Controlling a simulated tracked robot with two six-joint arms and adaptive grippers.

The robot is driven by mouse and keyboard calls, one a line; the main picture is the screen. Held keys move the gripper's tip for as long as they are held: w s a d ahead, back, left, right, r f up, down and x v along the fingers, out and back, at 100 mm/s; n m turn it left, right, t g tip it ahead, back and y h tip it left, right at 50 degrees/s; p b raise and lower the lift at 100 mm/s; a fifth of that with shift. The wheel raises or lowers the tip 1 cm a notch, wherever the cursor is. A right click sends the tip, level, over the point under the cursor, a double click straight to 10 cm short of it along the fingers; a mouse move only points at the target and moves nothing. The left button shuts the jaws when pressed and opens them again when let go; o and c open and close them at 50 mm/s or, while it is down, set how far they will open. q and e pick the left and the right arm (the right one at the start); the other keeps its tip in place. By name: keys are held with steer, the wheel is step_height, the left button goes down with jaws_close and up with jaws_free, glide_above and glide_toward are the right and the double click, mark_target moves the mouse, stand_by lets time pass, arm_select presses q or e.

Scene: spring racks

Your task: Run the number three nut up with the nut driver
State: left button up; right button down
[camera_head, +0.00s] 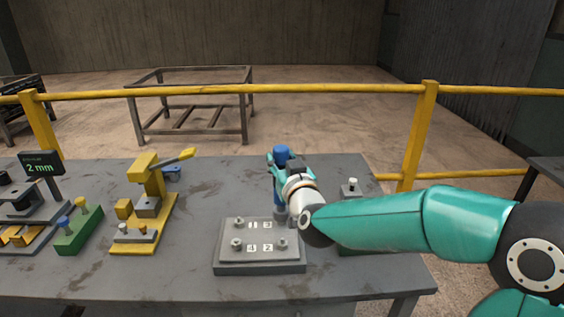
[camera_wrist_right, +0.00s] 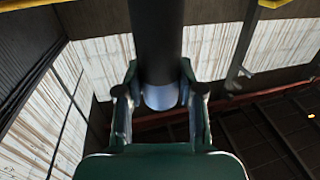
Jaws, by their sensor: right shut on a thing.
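The grey nut plate (camera_head: 258,266) lies on the bench, marked 1 and 3 at the back, 4 and 2 at the front. Nuts on studs show beside 1 (camera_head: 240,222), 4 (camera_head: 237,243) and 2 (camera_head: 283,243). My right gripper (camera_head: 279,168) is shut on the nut driver (camera_head: 282,152), which has a blue top and stands about upright. The driver's grey lower end (camera_head: 280,213) is at the number 3 corner and hides that nut; I cannot tell whether it is seated. The driver's dark body (camera_wrist_right: 158,45) also shows between the right fingers in the wrist view. My left gripper is out of view.
A yellow press (camera_head: 148,205) and a green block (camera_head: 80,230) with pegs stand to the left, by a gauge with a "2 mm" display (camera_head: 41,164). A green-based fixture (camera_head: 352,187) is partly hidden behind my right arm. A yellow rail (camera_head: 300,89) runs behind the bench.

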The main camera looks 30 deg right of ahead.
steer(key=shift+r, duration=0.15)
stand_by(0.7)
steer(key=c, duration=1.4)
jaws_free()
jaws_close()
